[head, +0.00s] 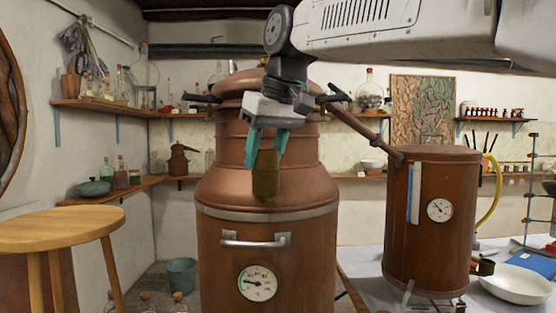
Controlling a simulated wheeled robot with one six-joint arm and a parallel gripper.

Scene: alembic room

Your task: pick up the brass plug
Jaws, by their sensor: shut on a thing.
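My gripper (266,146) hangs from the arm at the upper middle of the head view, in front of the large copper still (225,185). Its two teal fingers are shut on the brass plug (265,183), a dark brownish-gold piece that hangs below the fingertips. The plug's upper part is between the fingers. The plug is seen against the still's shoulder; I cannot tell how far it is from the copper.
A round wooden stool (60,228) stands at the left. A smaller copper vessel (425,245) with a gauge stands on the right table, near a white bowl (516,285). Shelves with bottles line the walls. A bucket (182,275) is on the floor.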

